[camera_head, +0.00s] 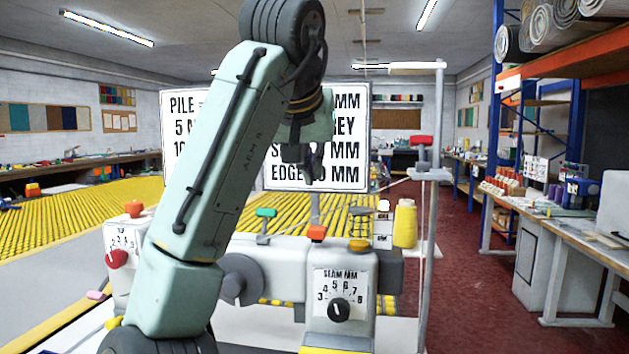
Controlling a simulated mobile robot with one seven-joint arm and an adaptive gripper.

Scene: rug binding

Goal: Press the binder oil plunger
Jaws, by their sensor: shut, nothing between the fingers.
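The binding machine (280,265) stands in front of me, with a white head and a dial marked "SEAM MM" (340,309). On its top are an orange cap (317,232), a yellow cap (359,245) and a green T-shaped handle (265,213). An orange knob (133,208) tops the left unit. No label shows which of these is the oil plunger. My gripper (310,182) is shut and empty, pointing down above the machine head, apart from the caps. It overlaps the sign behind it. My arm hides part of the machine's left side.
A red dial (117,259) is on the left unit. A sign (350,115) stands behind. The red floor at right is clear.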

